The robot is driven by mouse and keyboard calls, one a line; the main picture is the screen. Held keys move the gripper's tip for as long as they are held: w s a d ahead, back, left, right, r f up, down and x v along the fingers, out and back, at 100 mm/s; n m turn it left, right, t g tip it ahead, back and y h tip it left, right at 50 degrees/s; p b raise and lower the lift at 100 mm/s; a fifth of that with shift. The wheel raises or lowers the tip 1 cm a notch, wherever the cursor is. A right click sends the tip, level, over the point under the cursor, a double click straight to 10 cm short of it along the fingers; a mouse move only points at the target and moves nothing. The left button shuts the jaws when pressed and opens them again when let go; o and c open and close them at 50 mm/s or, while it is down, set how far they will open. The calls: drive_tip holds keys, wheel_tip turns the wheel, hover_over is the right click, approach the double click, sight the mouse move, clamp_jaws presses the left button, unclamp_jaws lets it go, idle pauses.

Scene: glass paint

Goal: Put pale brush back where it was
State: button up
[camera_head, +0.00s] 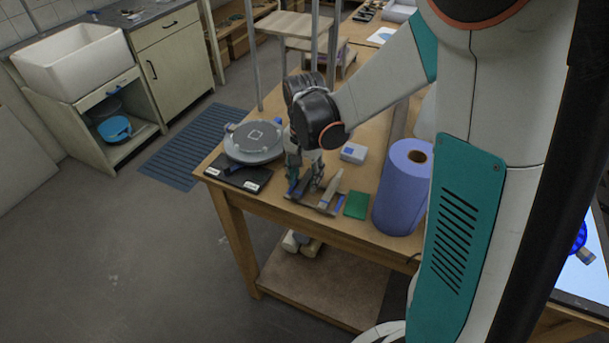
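My gripper (305,181) points down at the front part of the wooden table, just over a small low rack (299,198). A pale, pointed piece (333,186) stands at the rack's right side, close to my fingers. It may be the pale brush, but it is too small to be sure. Blue bits show on the rack beside the fingers. My wrist and fingers hide part of the rack, and I cannot tell whether the fingers are closed on anything.
A round grey turntable (254,142) and a black flat board (238,174) lie left of my gripper. A green pad (357,205), a small white-and-blue box (353,153) and a tall blue paper roll (402,190) stand to the right. The table's front edge is close.

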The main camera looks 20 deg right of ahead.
wheel_tip(320, 180, up, 12)
drive_tip(key=s+r+n+t+b, duration=0.1)
drive_tip(key=s+n+t, duration=0.6)
drive_tip(key=s, duration=0.8)
drive_tip(key=shift+s+r+n+b, duration=0.25)
drive_tip(key=shift+r+n+b, duration=0.15)
drive_tip(key=shift+n, duration=0.6)
idle(0.4)
